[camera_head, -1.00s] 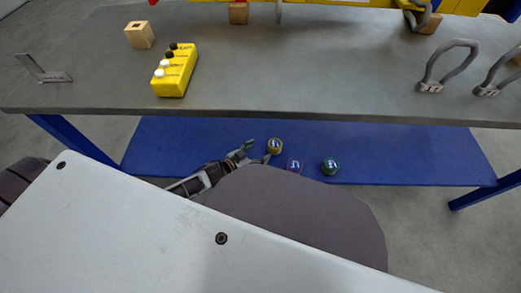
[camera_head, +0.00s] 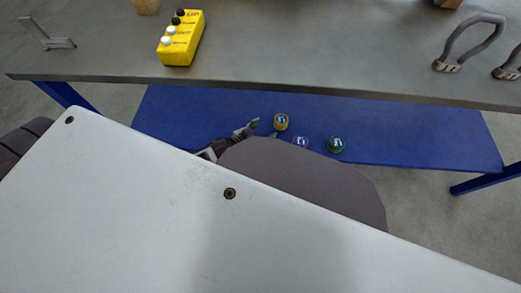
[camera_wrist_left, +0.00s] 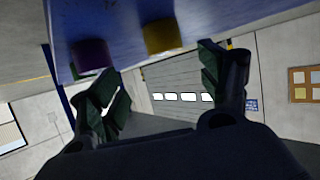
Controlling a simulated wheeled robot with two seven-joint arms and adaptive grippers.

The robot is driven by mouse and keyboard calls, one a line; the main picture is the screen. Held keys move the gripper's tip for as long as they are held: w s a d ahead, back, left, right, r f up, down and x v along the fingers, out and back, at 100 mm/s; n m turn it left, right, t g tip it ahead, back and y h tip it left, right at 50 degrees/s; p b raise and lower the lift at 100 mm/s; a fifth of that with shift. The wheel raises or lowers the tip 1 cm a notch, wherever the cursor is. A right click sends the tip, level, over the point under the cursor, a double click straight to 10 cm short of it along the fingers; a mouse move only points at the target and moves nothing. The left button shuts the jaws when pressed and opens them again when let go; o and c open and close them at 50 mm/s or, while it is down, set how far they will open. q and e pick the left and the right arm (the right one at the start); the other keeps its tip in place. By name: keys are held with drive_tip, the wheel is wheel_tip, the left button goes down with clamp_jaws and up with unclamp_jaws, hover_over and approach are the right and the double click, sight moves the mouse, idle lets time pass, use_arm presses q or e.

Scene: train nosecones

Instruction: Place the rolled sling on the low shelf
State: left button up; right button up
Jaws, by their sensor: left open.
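Three rolled slings stand on the blue low shelf (camera_head: 420,140) in the head view: a yellow one (camera_head: 281,122), a purple one (camera_head: 300,142) partly hidden by my body, and a green one (camera_head: 336,145). My left gripper (camera_head: 258,129) is open and empty, just left of the yellow sling and apart from it; its arm is mostly hidden. In the left wrist view the open fingers (camera_wrist_left: 165,85) frame a gap. The yellow sling (camera_wrist_left: 162,36) and purple sling (camera_wrist_left: 91,54) stand beyond them. My right gripper is out of view.
The grey tabletop (camera_head: 320,60) overhangs the back of the shelf. On it are a yellow button box (camera_head: 181,38), a metal bracket (camera_head: 45,36) and grey shackles (camera_head: 470,42). The shelf's right part is clear. A blue leg (camera_head: 485,180) stands at the right.

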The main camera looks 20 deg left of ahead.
use_arm(q)
drive_tip(key=s+d+r+n+g+y, duration=0.1)
drive_tip(key=s+d+g, duration=0.4)
drive_tip(key=s, duration=1)
drive_tip(key=shift+s+d+n+g+y, duration=0.2)
drive_tip(key=shift+s+n+g+y, duration=0.15)
drive_tip(key=shift+n+g, duration=0.45)
